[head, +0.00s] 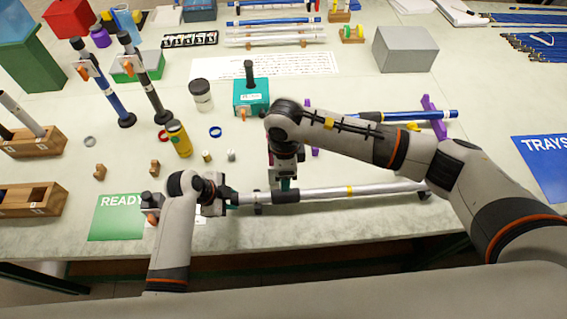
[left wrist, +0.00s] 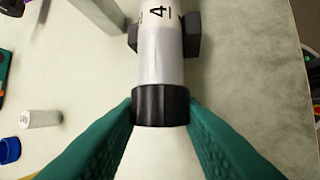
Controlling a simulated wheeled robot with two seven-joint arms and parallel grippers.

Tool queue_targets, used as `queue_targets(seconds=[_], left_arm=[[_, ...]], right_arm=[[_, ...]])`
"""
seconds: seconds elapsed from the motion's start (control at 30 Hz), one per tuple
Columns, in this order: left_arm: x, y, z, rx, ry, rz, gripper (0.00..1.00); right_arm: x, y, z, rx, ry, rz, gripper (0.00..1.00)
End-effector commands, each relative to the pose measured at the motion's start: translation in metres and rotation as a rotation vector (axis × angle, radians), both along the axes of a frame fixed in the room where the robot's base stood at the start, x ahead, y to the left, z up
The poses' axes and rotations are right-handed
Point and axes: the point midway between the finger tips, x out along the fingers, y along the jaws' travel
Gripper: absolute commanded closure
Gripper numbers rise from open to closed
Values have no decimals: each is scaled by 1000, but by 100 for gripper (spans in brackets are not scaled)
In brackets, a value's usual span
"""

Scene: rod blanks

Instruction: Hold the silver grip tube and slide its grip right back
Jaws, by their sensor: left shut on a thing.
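The silver grip tube (head: 322,192) lies level across the front of the table, with a yellow band near its middle. In the left wrist view the silver tube (left wrist: 162,60) bears a "4" and ends in a black grip (left wrist: 160,106). My left gripper (left wrist: 160,112) is shut on this black grip, one green finger on each side. In the head view my left gripper (head: 230,198) is at the tube's left end and hides much of the grip. My right gripper (head: 285,184) points down at the tube, right of the left one; whether its fingers close on it is hidden.
A green READY mat (head: 117,218) lies left of my left gripper. Behind stand a yellow can (head: 179,139), a teal box (head: 251,98) and a blue tube (head: 400,117) on purple supports. A blue TRAYS mat (head: 543,160) is at right.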

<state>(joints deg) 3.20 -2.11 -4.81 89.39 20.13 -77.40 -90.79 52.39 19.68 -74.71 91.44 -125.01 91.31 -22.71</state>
Motion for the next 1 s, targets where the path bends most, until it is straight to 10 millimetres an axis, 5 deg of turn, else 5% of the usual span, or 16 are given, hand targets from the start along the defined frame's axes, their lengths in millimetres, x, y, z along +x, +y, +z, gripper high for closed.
queue_targets(seconds=[0.03,0.07,0.2,0.57,1.0], left_arm=[[0,0,0,0,0,0,91],[0,0,0,0,0,0,63],[0,0,0,0,0,0,41],[-1,3,4,1,-2,0,41],[-20,35,79,2,-4,-1,41]], right_arm=[[0,0,0,0,0,0,40],[0,0,0,0,0,0,40],[0,0,0,0,0,0,40],[0,0,0,0,0,0,40],[0,0,0,0,0,0,40]])
